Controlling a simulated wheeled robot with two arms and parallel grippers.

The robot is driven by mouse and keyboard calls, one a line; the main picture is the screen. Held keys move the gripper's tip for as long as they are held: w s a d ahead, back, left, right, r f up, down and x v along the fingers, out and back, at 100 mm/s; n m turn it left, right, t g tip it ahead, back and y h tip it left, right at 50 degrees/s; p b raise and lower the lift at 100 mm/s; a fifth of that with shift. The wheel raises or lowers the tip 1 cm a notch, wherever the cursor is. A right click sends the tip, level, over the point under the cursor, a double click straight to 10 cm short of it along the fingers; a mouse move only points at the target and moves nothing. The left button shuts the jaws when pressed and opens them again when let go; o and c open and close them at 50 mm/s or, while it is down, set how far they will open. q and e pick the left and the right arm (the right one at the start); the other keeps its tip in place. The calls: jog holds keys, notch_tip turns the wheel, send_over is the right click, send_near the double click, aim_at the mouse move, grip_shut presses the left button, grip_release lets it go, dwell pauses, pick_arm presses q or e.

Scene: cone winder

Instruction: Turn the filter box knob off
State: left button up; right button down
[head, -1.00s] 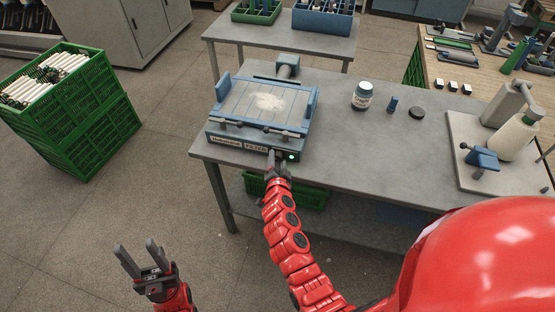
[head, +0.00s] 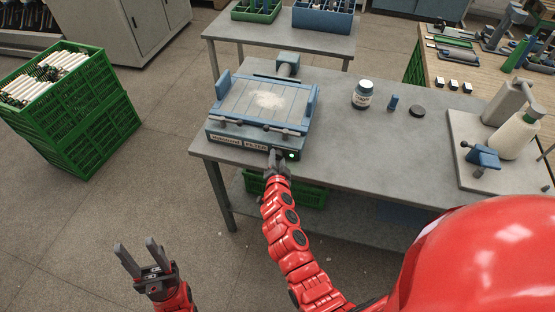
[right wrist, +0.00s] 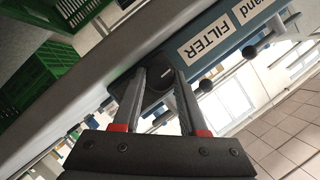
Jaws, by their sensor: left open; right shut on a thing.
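The blue-grey filter box (head: 230,141) sits at the left end of the grey table, with white fluff on its slatted top. A green light (head: 291,155) glows on its front, right of the label. My right gripper (head: 275,160) is at the box's front beside the light. In the right wrist view its fingers are shut around the dark round knob (right wrist: 157,88), below the FILTER label (right wrist: 207,36). The fingers hide part of the knob. My left gripper (head: 137,244) is open and empty over the floor at the lower left.
A cone on a board (head: 462,130) is further right. Green crates (head: 100,135) stand on the floor at left.

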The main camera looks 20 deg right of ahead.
jog(key=n+b, duration=0.1)
jog(key=b, duration=0.1)
jog(key=n+g+h+b, duration=0.1)
jog(key=n+b, duration=0.1)
jog(key=b, duration=0.1)
jog(key=n+g+h+b, duration=0.1)
jog(key=n+b, duration=0.1)
jog(key=shift+w+a+f, duration=0.1)
jog(key=shift+a+f, duration=0.1)
jog(key=shift+a, duration=0.1)
jog(key=n+g+h+b, duration=0.1)
jog(key=n+h+b, duration=0.1)
jog(key=n+b, duration=0.1)
jog(key=shift+a+g+b, duration=0.1)
jog(key=shift+g+b, duration=0.2)
jog(key=shift+b, duration=0.05)
jog(key=shift+w+r+n+h+b, duration=0.15)
jog(key=shift+n+h+b, duration=0.25)
jog(key=shift+n+h, duration=0.2)
jog(key=shift+n+g+h+b, duration=0.3)
jog(key=shift+n+h+b, duration=0.4)
jog(key=shift+n, duration=0.6)
jog(key=c, duration=0.7)
grip_release()
